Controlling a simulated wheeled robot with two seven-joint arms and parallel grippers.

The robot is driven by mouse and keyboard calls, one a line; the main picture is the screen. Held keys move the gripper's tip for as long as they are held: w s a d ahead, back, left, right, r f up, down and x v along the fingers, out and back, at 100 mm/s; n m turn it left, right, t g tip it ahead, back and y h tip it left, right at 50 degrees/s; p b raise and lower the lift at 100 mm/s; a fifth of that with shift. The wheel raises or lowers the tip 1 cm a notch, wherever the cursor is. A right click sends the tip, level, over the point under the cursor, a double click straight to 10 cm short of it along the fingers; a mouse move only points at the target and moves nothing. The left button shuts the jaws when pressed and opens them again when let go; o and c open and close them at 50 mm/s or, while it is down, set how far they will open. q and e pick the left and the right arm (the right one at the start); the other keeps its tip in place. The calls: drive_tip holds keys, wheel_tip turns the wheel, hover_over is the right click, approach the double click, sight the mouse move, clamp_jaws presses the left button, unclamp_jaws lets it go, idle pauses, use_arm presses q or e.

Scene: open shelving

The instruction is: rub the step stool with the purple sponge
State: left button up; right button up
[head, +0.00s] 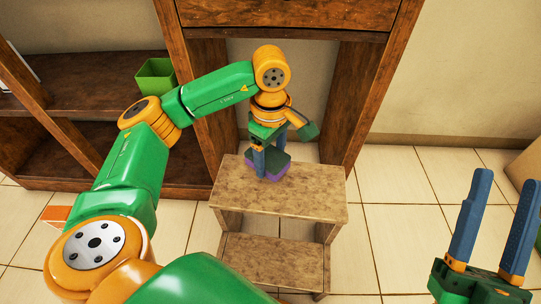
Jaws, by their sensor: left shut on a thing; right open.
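The step stool (310,192) is wooden with two steps and stands on the tiled floor in the middle of the head view. The purple sponge (272,174) has a dark green upper side and sits at the back left of the stool's top step. My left gripper (270,158) points down over that step, shut on the sponge. The sponge seems to touch the top; the exact contact is partly hidden by the fingers. My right gripper (492,232) is open and empty at the lower right, apart from the stool.
A wooden shelf unit (95,85) with a green container (156,77) stands at the left. A wooden frame with a drawer (285,14) rises behind the stool. Tiled floor right of the stool is clear. A box-like thing (527,170) shows at the right edge.

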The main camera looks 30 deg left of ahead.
use_arm(q)
drive_tip(key=shift+r, duration=0.4)
drive_tip(key=shift+r+p, duration=0.25)
drive_tip(key=shift+p, duration=0.25)
drive_tip(key=shift+r, duration=0.25)
drive_tip(key=shift+r+p, duration=0.2)
drive_tip(key=shift+p, duration=0.25)
use_arm(e)
drive_tip(key=w+f+g+h, duration=0.2)
drive_tip(key=f+g, duration=0.1)
drive_tip(key=f, duration=0.3)
drive_tip(key=w+f+m+g+h, duration=0.1)
drive_tip(key=w+f+g+h, duration=0.1)
drive_tip(key=f, duration=0.4)
drive_tip(key=shift+w+d+g, duration=0.2)
drive_tip(key=shift+w+g, duration=0.4)
drive_tip(key=shift+g, duration=0.5)
drive_tip(key=shift+f, duration=0.1)
